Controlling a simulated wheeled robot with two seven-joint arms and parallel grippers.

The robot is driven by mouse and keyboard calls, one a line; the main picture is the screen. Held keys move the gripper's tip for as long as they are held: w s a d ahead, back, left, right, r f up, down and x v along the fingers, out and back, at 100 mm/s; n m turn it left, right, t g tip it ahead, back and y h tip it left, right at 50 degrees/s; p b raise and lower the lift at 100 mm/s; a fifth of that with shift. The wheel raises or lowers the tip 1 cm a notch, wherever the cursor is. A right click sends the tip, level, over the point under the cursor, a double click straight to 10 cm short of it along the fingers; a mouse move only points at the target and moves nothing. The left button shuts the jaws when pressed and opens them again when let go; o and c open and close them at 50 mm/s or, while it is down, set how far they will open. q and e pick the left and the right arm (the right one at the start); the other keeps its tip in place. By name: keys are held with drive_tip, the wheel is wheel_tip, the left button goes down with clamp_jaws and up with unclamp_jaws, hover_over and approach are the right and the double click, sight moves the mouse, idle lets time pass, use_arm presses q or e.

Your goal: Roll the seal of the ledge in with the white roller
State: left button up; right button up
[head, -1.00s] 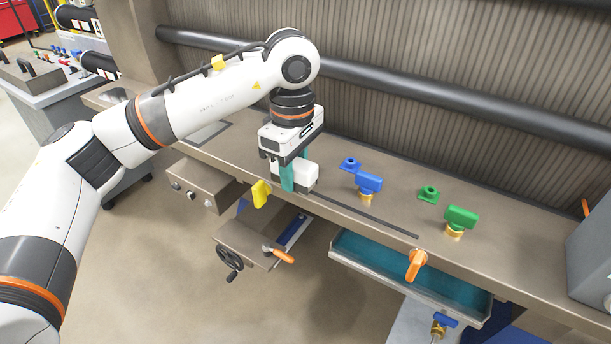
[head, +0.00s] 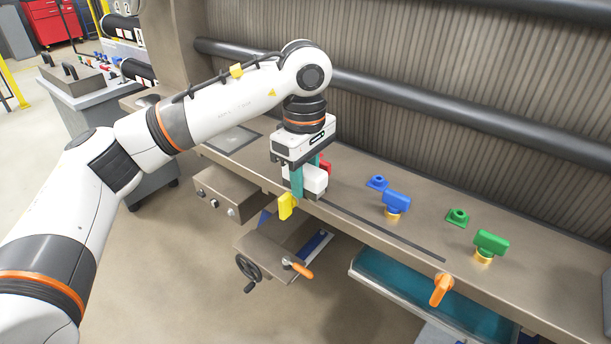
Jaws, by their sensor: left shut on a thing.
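My left gripper (head: 306,174) points down over the ledge (head: 370,205), its teal fingers shut on the white roller (head: 316,181). The roller appears as a white block low at the front part of the ledge; the gripper partly hides it, and I cannot tell whether it touches the surface. The seal (head: 385,231) is a thin dark strip running along the ledge to the right of the roller. Its left end is hidden by the roller and gripper. My right gripper is not in view.
A yellow handle (head: 287,207) is close in front of the gripper, a red one (head: 325,166) just behind. Blue (head: 396,201) and green (head: 491,243) valve handles stand behind the strip. An orange handle (head: 441,289) is at the front edge near the strip's right end.

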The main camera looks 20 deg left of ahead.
use_arm(q)
drive_tip(key=shift+w+a+r, duration=0.25)
drive_tip(key=shift+r, duration=0.2)
wheel_tip(320, 180, up, 4)
drive_tip(key=p, duration=0.3)
drive_tip(key=shift+a+r, duration=0.1)
drive_tip(key=shift+r, duration=0.1)
drive_tip(key=shift+r+p, duration=0.25)
drive_tip(key=shift+p, duration=0.2)
drive_tip(key=shift+d+r+p, duration=0.2)
drive_tip(key=shift+r+p, duration=0.8)
drive_tip(key=shift+r, duration=0.55)
drive_tip(key=shift+f, duration=0.15)
drive_tip(key=shift+f+b, duration=2.55)
drive_tip(key=shift+f, duration=0.8)
drive_tip(key=shift+f, duration=0.2)
